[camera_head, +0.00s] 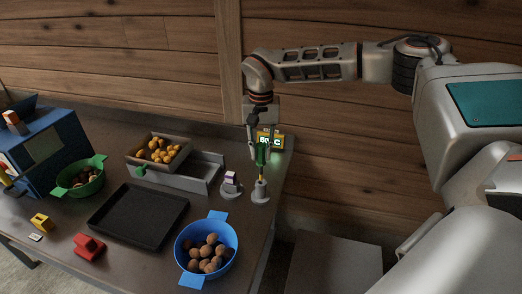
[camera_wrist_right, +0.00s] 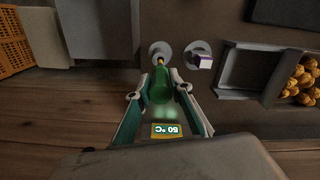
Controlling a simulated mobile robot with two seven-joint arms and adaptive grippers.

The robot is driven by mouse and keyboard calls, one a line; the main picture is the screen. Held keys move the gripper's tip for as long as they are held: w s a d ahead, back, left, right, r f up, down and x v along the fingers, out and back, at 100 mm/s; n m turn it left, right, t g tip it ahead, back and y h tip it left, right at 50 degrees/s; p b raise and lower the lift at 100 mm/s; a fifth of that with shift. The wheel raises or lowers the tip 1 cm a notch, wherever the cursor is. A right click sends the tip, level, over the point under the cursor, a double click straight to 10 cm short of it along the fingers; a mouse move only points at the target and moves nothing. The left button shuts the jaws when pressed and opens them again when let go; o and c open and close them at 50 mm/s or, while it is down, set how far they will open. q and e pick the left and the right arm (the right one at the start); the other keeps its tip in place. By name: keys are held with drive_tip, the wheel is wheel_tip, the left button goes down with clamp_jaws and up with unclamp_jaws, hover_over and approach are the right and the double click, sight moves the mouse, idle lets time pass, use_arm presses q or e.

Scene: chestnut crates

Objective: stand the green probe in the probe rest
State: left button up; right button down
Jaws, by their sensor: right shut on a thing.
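The green probe (camera_head: 261,157) hangs about upright in my right gripper (camera_head: 260,150), with its yellow lower end pointing down. The probe rest (camera_head: 261,192), a grey post on a round base, stands directly below near the table's right edge. The yellow end meets the top of the post in the picture; I cannot tell whether it is inside. In the right wrist view my right gripper (camera_wrist_right: 162,97) is shut on the green probe (camera_wrist_right: 160,86), and the rest (camera_wrist_right: 157,50) shows just beyond its tip. My left gripper is not in view.
A lit display (camera_head: 271,141) stands behind the probe. Left of the rest is a round grey stand (camera_head: 231,190) with a purple-and-white block. A blue colander (camera_head: 214,262), a black tray (camera_head: 113,222), a grey open tray (camera_head: 208,178) and a green colander (camera_head: 80,188) occupy the table.

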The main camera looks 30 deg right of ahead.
sight(261, 145)
drive_tip(key=shift+p, duration=0.4)
idle(1.2)
drive_tip(key=shift+f+b, duration=0.75)
drive_tip(key=shift+f, duration=3.25)
drive_tip(key=c, duration=1.7)
unclamp_jaws()
drive_tip(key=shift+r, duration=0.1)
wheel_tip(261, 145, up, 12)
drive_tip(key=shift+f, duration=0.1)
